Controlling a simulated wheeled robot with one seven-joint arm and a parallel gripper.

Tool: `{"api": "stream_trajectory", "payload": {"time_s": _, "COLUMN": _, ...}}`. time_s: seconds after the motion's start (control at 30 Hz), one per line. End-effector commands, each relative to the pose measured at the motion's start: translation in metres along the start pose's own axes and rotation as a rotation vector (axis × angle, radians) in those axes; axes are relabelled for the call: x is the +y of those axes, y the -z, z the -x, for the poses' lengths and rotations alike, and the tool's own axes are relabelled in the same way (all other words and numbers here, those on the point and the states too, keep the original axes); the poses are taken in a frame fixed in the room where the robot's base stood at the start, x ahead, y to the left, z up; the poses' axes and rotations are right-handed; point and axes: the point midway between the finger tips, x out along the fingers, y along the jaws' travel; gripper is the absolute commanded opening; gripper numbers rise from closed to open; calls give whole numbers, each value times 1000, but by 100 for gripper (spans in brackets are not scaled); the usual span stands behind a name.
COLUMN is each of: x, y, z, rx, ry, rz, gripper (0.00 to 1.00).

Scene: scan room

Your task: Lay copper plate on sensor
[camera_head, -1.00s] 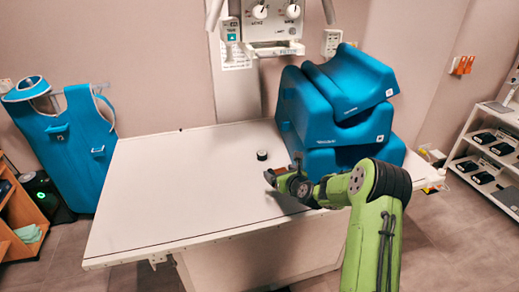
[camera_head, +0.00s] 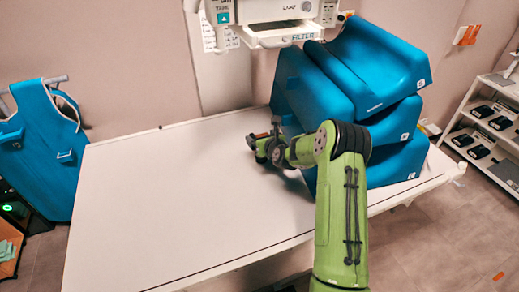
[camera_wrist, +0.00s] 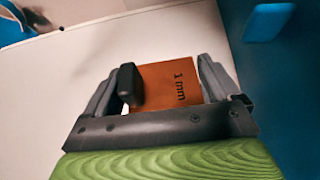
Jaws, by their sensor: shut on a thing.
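The copper plate (camera_wrist: 172,84), a flat orange-brown piece marked "1 mm", is between the fingers of my gripper (camera_wrist: 174,88) in the wrist view. My gripper is shut on it. In the head view my gripper (camera_head: 262,146) is over the back right part of the white table, left of the blue cushions, and only a sliver of copper shows there. No sensor can be made out now. A small round black object stood on the table in the earlier head view; my gripper and arm now cover that area.
The white table (camera_head: 170,205) is clear on its left and front. Stacked blue cushions (camera_head: 345,85) stand close to my arm on the right. Scan equipment (camera_head: 285,28) hangs above the table's back edge. A shelf (camera_head: 488,125) is at the far right.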

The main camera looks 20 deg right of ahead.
Motion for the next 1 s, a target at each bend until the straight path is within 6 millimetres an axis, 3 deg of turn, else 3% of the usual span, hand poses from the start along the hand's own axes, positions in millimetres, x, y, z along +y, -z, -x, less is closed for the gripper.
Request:
{"api": "stream_trajectory", "payload": {"time_s": 0.03, "x": 0, "y": 12, "z": -5, "rx": 1, "ry": -1, "rz": -1, "gripper": 59}}
{"api": "stream_trajectory", "payload": {"time_s": 0.33, "x": 1, "y": 53, "z": -22, "rx": -1, "ry": -1, "rz": 0, "gripper": 59}}
{"api": "stream_trajectory", "payload": {"time_s": 0.63, "x": 0, "y": 57, "z": -24, "rx": -3, "ry": 0, "rz": 1, "gripper": 59}}
{"api": "stream_trajectory", "payload": {"time_s": 0.67, "x": 0, "y": 57, "z": -24, "rx": -2, "ry": 0, "rz": 2, "gripper": 93}}
{"api": "stream_trajectory", "payload": {"time_s": 0.7, "x": 0, "y": 56, "z": -24, "rx": -2, "ry": 0, "rz": 2, "gripper": 99}}
{"api": "stream_trajectory", "payload": {"time_s": 1.0, "x": 0, "y": 54, "z": -19, "rx": -2, "ry": 1, "rz": 1, "gripper": 100}}
